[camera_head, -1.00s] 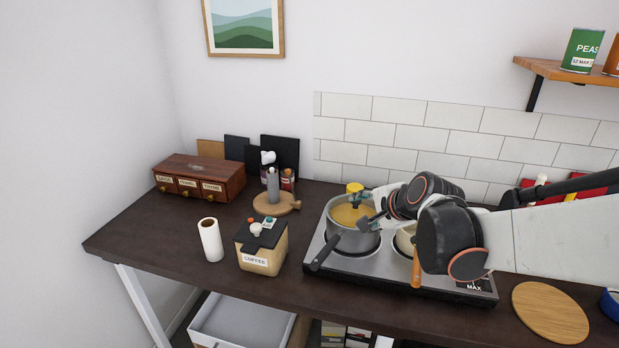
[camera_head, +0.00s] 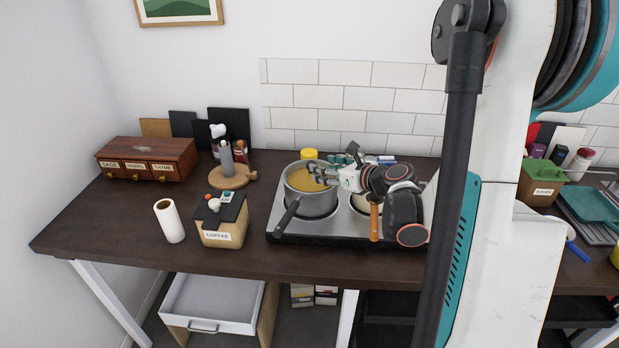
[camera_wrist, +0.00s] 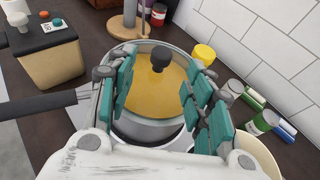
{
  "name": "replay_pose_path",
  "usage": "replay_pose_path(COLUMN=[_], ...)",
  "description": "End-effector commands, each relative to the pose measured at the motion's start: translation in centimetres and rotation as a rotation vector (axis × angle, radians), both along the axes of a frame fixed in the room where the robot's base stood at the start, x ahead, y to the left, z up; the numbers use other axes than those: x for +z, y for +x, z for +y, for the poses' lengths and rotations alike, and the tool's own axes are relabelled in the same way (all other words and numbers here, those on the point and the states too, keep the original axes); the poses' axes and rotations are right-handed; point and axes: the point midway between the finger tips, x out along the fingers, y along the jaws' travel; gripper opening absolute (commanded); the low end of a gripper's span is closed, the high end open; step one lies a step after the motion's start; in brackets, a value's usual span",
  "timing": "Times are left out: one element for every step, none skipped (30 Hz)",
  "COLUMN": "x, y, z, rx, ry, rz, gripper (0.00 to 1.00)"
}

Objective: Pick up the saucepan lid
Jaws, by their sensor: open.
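The saucepan lid (camera_wrist: 150,88) is amber and see-through, with a black knob (camera_wrist: 160,62). It lies on the grey saucepan (camera_wrist: 148,131), which stands on the hob's left plate with its dark handle pointing out. In the head view the lid (camera_head: 302,182) is partly covered by my fingers. My gripper (camera_wrist: 160,72) is open, its teal-padded fingers on either side of the knob with gaps between. It shows in the head view (camera_head: 318,172) reaching over the pan from the right. Whether the fingers touch the lid, I cannot tell.
A second pot (camera_wrist: 260,152) sits right of the saucepan, mostly hidden by my arm. A yellow-topped jar (camera_head: 310,154) and several small containers stand behind. The coffee box (camera_head: 221,222) and paper roll (camera_head: 169,221) stand left. The counter front-left is clear.

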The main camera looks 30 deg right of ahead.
Motion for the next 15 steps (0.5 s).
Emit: replay_pose_path(x=[-0.4,-0.5,-0.6,-0.7,-0.8,-0.8,-0.8,-0.8,-0.9,-0.9,-1.0,-1.1,-1.1,-1.2,-1.4], y=[0.8,1.1,1.5,1.7,1.9,2.1,2.2,2.3,2.4,2.6,2.8,3.2,3.5,3.9,4.4], z=[0.2,0.2,0.3,0.4,0.4,0.4,0.5,0.5,0.5,0.5,0.5,0.6,0.6,0.7,0.8], rx=[0.003,0.002,0.002,0.002,0.002,0.002,0.002,0.001,0.001,0.001,0.002,0.002,0.002,0.002,0.003], ry=[-0.001,-0.002,-0.002,-0.002,-0.002,-0.002,-0.002,-0.002,-0.002,-0.002,-0.002,-0.002,-0.002,-0.002,-0.002], rz=[0.001,0.0,0.0,0.0,0.0,0.0,0.0,0.0,0.0,0.0,0.0,0.0,0.0,0.0,0.001], gripper=[0.47,0.47,0.47,0.47,0.47,0.47,0.47,0.47,0.47,0.47,0.47,0.47,0.47,0.47,0.47])
